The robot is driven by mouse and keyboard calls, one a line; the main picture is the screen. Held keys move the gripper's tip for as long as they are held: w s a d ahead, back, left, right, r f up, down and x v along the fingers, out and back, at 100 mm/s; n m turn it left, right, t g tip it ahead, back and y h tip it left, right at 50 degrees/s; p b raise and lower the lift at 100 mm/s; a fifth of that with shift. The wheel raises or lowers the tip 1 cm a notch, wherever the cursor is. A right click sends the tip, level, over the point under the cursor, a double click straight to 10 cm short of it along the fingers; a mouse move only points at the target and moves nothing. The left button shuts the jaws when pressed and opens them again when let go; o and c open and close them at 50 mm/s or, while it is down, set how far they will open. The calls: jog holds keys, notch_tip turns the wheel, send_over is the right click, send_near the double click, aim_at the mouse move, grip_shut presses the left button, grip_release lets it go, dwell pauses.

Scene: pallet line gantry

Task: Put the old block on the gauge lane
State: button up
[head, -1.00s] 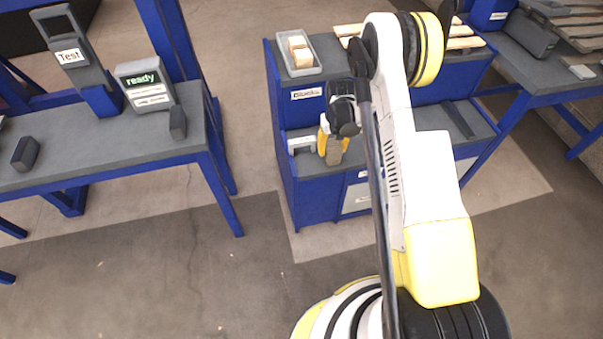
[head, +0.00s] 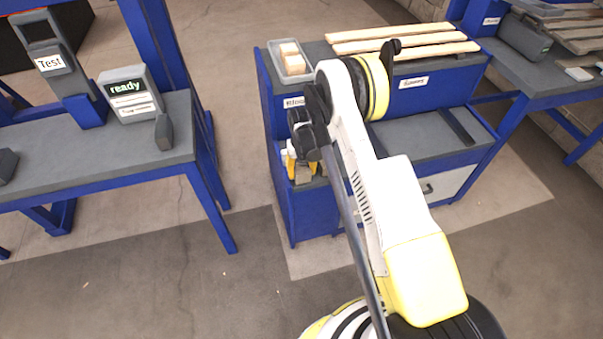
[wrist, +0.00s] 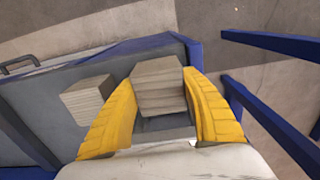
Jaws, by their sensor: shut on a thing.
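My gripper (wrist: 160,112) has its two yellow fingers shut on a weathered grey-brown block (wrist: 158,84) in the wrist view. In the head view my gripper (head: 301,163) is at the left end of the blue cabinet's lower shelf, and the held block (head: 302,175) shows partly below the fingers. A second, similar grey block (wrist: 88,99) sits on the grey surface left of the held one in the wrist view, apart from it. I cannot tell whether the held block touches the surface. I cannot pick out the gauge lane for sure.
The blue cabinet (head: 285,215) carries a grey tray (head: 292,71) with pale blocks and several wooden slats (head: 405,48) on top. A dark strip (head: 458,127) lies on its lower shelf. A grey bench (head: 95,150) at left holds a "ready" box (head: 130,94). Floor between them is clear.

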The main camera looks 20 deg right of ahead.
jog(key=shift+f, duration=0.15)
jog(key=o, duration=1.2)
jog(key=shift+c, duration=0.2)
